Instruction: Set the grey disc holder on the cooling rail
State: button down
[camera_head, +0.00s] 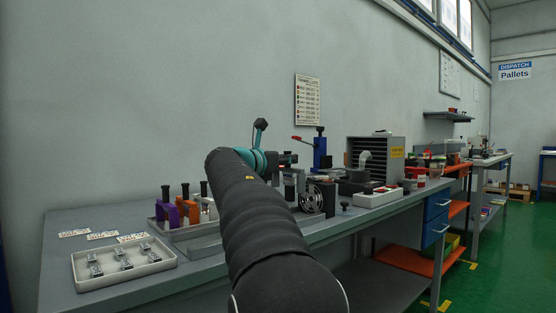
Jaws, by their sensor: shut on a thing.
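My arm rises from the bottom of the view and covers much of the bench. My gripper (290,184) shows small and dark below the teal wrist, over the bench's middle. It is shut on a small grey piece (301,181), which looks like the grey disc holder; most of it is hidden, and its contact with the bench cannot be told. A low grey bar (205,247) lies left of my arm, partly hidden by it; I cannot tell whether it is the cooling rail.
A tray (178,234) holds purple (167,214), orange (190,212) and pale (208,209) pieces with black knobs. A white tray (92,277) of small metal parts stands at front left. A round reel (312,199) and a grey louvred box (377,151) stand right of my arm.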

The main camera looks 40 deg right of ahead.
aim_at(288, 183)
jog(key=shift+s+f+b, duration=0.1)
jog(key=shift+f+b, duration=2.1)
jog(key=shift+b, duration=0.3)
jog(key=shift+f+b, duration=0.4)
jog(key=shift+f, duration=0.45)
jog(key=shift+s+a, duration=0.1)
jog(key=shift+a, duration=0.1)
jog(key=shift+f, duration=0.4)
jog(key=shift+c, duration=2.4)
grip_release()
jog(key=shift+r, duration=0.1)
jog(key=shift+r+p, duration=3.45)
jog(key=shift+p, duration=0.5)
